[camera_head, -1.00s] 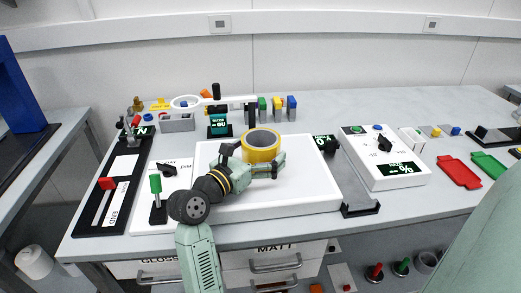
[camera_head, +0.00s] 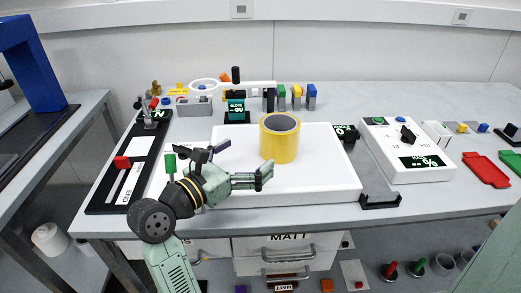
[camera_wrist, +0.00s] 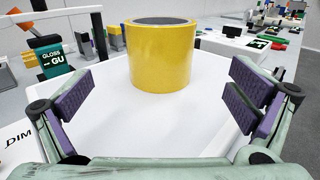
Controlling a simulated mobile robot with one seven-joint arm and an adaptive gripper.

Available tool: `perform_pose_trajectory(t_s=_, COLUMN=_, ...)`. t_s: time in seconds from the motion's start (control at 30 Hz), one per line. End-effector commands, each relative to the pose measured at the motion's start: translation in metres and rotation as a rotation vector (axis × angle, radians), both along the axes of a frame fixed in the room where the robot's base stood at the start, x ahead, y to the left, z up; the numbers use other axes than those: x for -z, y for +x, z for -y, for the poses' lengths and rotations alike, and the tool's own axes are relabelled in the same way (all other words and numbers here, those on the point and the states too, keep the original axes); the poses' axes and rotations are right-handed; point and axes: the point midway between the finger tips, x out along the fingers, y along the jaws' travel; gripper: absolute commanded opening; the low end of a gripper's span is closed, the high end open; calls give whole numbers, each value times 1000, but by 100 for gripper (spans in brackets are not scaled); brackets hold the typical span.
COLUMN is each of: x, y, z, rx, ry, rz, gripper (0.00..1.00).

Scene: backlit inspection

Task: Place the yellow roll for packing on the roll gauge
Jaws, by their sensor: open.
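The yellow roll (camera_head: 280,143) stands upright on the white light panel (camera_head: 325,185), its dark hollow end facing up. My gripper (camera_head: 243,163) is open and empty, low over the panel to the left of the roll and apart from it. In the wrist view the roll (camera_wrist: 160,60) is straight ahead, beyond the two purple-padded fingers (camera_wrist: 168,97), with bare panel between. A black bracket (camera_head: 380,201) with upturned ends sits at the panel's front right corner. I cannot tell for sure whether it is the roll gauge.
A white control box (camera_head: 405,165) with knobs stands right of the panel. A black slide rig (camera_head: 125,175) is at left. Red (camera_head: 485,170) and green trays lie far right.

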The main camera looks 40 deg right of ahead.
Motion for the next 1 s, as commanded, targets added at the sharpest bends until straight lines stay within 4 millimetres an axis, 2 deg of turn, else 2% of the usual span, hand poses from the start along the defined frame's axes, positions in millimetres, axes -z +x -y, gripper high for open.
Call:
perform_pose_trajectory(t_s=0.1, x=0, y=-2, z=-7, rx=0, ry=-1, rz=1, gripper=100)
perform_pose_trajectory(t_s=0.37, x=-2, y=-2, z=-9, rx=-1, ry=-5, rz=2, gripper=100)
perform_pose_trajectory(t_s=0.47, x=-18, y=1, z=-20, rx=-13, ry=-59, rz=10, gripper=100)
perform_pose_trajectory(t_s=0.57, x=-61, y=4, z=-49, rx=-34, ry=-201, rz=30, gripper=100)
perform_pose_trajectory(t_s=0.67, x=-127, y=-2, z=-107, rx=-51, ry=-438, rz=65, gripper=100)
perform_pose_trajectory(t_s=0.7, x=-156, y=-9, z=-136, rx=-51, ry=-546, rz=80, gripper=100)
perform_pose_trajectory(t_s=0.77, x=-194, y=-24, z=-182, rx=-38, ry=-703, rz=100, gripper=100)
perform_pose_trajectory(t_s=0.8, x=-218, y=-37, z=-214, rx=-24, ry=-805, rz=114, gripper=100)
perform_pose_trajectory(t_s=0.87, x=-248, y=-60, z=-262, rx=9, ry=-952, rz=132, gripper=100)
perform_pose_trajectory(t_s=0.9, x=-266, y=-78, z=-295, rx=38, ry=-1048, rz=143, gripper=100)
perform_pose_trajectory(t_s=0.97, x=-288, y=-107, z=-344, rx=93, ry=-1187, rz=154, gripper=100)
perform_pose_trajectory(t_s=1.0, x=-301, y=-128, z=-377, rx=136, ry=-1278, rz=159, gripper=100)
